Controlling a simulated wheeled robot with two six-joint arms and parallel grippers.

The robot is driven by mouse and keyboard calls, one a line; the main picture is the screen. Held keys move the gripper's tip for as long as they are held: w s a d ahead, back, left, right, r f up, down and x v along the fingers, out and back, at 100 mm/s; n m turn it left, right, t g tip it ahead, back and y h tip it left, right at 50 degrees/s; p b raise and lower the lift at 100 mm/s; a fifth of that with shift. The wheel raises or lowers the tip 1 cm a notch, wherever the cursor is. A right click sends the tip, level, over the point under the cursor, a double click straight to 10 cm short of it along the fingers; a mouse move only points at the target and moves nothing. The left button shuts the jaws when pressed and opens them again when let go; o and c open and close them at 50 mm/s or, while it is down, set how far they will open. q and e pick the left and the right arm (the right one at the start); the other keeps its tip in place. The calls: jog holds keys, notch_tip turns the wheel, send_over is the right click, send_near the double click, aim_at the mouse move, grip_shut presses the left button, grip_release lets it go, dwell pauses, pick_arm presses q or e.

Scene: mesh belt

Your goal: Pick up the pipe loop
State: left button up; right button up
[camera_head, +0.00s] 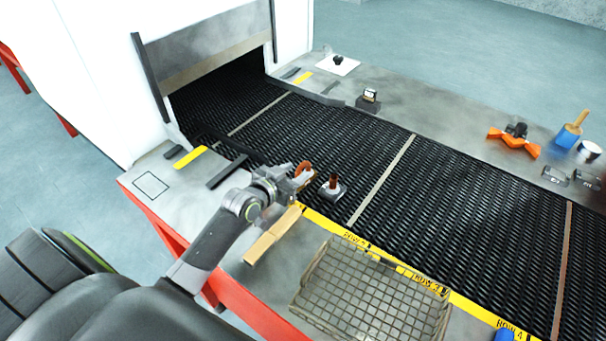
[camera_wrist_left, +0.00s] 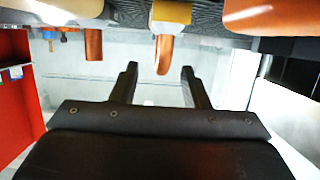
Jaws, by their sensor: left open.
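A copper-coloured pipe loop (camera_head: 304,167) stands at the near side of the black mesh belt, right by my left gripper. My left gripper (camera_head: 303,181) reaches over the belt's near edge and partly covers the loop. In the left wrist view its two dark fingers (camera_wrist_left: 160,78) are apart with nothing between them. A rounded copper end (camera_wrist_left: 164,55) shows just past the fingertips, roughly centred between them; I cannot tell which part it belongs to. A second copper piece on a grey base (camera_head: 333,185) sits on the belt just right of the gripper. My right gripper is not in view.
A wire basket (camera_head: 300,290) and a wooden strip (camera_head: 270,238) lie on the near ledge. The far ledge holds an orange tool (camera_head: 513,143), a blue-headed brush (camera_head: 570,135) and a white cup (camera_head: 589,151). The mesh belt (camera_head: 455,205) is clear to the right.

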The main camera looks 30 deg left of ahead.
aim_at(300, 167)
pick_arm(q)
jog(key=shift+p+x, duration=0.6)
jog(key=shift+x, duration=1.7)
jog(key=shift+w+r, duration=0.1)
jog(key=shift+r, duration=0.1)
jog(key=shift+a, duration=0.1)
grip_shut()
jog(key=shift+r, duration=0.1)
